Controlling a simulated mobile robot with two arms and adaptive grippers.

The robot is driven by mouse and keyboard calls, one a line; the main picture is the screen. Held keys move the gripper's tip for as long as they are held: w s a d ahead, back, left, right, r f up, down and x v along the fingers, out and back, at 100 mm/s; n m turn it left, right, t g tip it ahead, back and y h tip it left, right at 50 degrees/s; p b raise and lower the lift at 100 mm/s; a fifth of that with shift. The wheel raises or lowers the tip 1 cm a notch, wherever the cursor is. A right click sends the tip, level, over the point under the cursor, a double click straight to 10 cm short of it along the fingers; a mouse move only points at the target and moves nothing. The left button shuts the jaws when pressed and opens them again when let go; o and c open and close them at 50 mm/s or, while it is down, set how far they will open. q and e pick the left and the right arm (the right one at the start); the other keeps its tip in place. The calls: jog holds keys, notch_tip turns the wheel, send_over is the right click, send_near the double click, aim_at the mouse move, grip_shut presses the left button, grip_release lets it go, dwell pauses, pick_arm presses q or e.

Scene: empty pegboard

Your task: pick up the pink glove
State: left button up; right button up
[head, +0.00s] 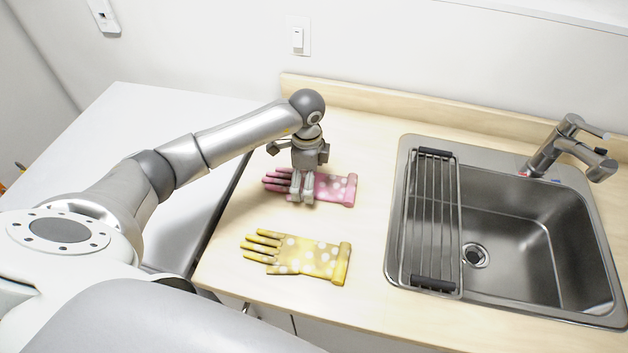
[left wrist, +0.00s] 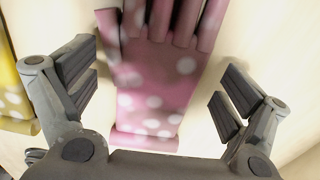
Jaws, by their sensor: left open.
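The pink glove (head: 335,188) with white dots lies flat on the wooden counter, its fingers toward the left and its cuff toward the right. My left gripper (head: 301,198) points down over the middle of the glove and hides part of it. In the left wrist view the pink glove (left wrist: 155,85) lies between the two spread fingers of my left gripper (left wrist: 158,88), which is open and empty. I cannot tell whether the fingertips touch the counter. My right gripper is not in view.
A yellow dotted glove (head: 300,255) lies in front of the pink one, near the counter's front edge. A steel sink (head: 535,245) with a drying rack (head: 432,220) and a faucet (head: 560,145) is to the right. The wooden counter (head: 370,150) is clear behind the pink glove.

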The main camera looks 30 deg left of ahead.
pick_arm(q)
jog(key=shift+f, duration=0.1)
jog(key=c, duration=1.1)
jog(key=shift+w+r, duration=0.1)
jog(key=shift+r, duration=0.1)
jog(key=shift+r+b, duration=0.6)
jog(key=shift+b, duration=0.15)
jog(key=s+d+r+b, duration=0.1)
jog(key=r, duration=0.1)
jog(key=s+d+r, duration=0.1)
jog(key=r, duration=0.1)
jog(key=d+r+b, duration=0.1)
jog(key=r, duration=0.1)
jog(key=shift+s+d+r+b, duration=0.3)
jog(key=shift+s+r+b, duration=0.05)
jog(key=shift+s, duration=0.05)
jog(key=s+d+r+p, duration=0.2)
jog(key=s+d+r, duration=0.3)
jog(key=s+d, duration=0.1)
jog(key=shift+s+d, duration=0.15)
jog(key=shift+d, duration=0.45)
